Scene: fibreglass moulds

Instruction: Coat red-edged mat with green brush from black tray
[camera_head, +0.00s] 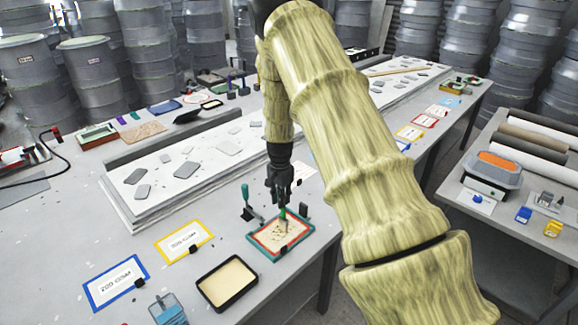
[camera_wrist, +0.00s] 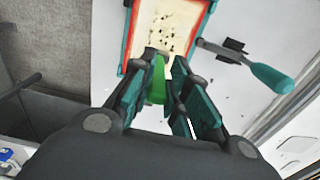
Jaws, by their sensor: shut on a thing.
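My gripper (camera_head: 280,196) is shut on the green brush (camera_head: 283,214) and points down over the red-edged mat (camera_head: 268,239). In the wrist view the brush (camera_wrist: 157,82) shows green between the fingers (camera_wrist: 165,78); its bristle end is hidden. The mat is cream with dark specks, inside a red edge and a teal outer rim; it also shows at the top of the wrist view (camera_wrist: 172,18). The brush appears at or just above the mat; I cannot tell whether it touches. The black tray (camera_head: 204,293), with a cream filling, sits to the front left of the mat.
A teal-handled tool (camera_wrist: 268,77) with a black holder (camera_wrist: 232,46) lies close beside the mat. Yellow-edged (camera_head: 184,240) and blue-edged (camera_head: 117,284) cards lie to the left. A long white slab (camera_head: 165,202) with grey pieces lies behind. The table's front edge is near the mat.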

